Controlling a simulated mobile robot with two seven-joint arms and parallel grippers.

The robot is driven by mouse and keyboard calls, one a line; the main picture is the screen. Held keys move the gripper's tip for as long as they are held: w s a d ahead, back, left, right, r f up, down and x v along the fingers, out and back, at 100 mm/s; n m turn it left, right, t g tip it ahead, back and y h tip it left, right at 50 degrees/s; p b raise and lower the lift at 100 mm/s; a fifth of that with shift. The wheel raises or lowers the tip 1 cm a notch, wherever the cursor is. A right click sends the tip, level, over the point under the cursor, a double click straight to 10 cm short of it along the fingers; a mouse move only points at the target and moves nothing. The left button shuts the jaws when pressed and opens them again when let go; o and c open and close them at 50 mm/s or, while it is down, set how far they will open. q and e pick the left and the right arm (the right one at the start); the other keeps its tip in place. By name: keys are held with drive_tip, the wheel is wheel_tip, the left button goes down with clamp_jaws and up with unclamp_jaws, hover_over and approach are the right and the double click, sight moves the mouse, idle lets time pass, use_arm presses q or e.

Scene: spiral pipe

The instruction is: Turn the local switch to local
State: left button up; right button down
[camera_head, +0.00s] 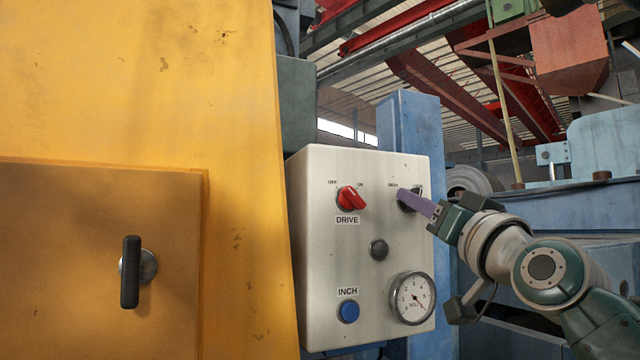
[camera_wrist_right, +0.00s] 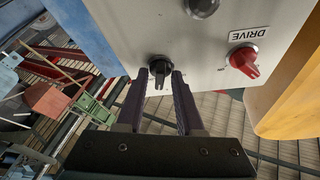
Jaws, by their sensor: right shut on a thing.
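The local switch is a black rotary knob at the upper right of the white control box (camera_head: 330,270), partly hidden by my gripper in the head view. It shows more clearly in the wrist view as a black knob (camera_wrist_right: 160,72). Its left label is small and blurred in the head view; the right label is mostly covered. My right gripper (camera_head: 404,195) reaches in from the right, its purple fingers (camera_wrist_right: 160,80) on either side of the knob's handle and shut on it. In the wrist view the handle points down the picture, between the fingers. My left gripper is not in view.
A red DRIVE knob (camera_head: 350,197) sits left of the switch. Below are a dark round button (camera_head: 379,249), a blue INCH button (camera_head: 348,311) and a gauge (camera_head: 411,298). A yellow cabinet (camera_head: 240,120) with a black handle (camera_head: 131,271) stands close on the left.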

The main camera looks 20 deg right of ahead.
drive_tip(key=shift+a+r+m+g+h+p, duration=0.1)
drive_tip(key=shift+m+g+h+p, duration=0.5)
drive_tip(key=shift+m+p, duration=1.05)
drive_tip(key=shift+a+r+m+g+h+p, duration=0.15)
drive_tip(key=shift+m+h+p, duration=0.85)
drive_tip(key=shift+m, duration=1.15)
drive_tip(key=shift+d+f, duration=0.1)
drive_tip(key=c, duration=0.9)
unclamp_jaws()
drive_tip(key=shift+s, duration=0.1)
drive_tip(key=v, duration=1)
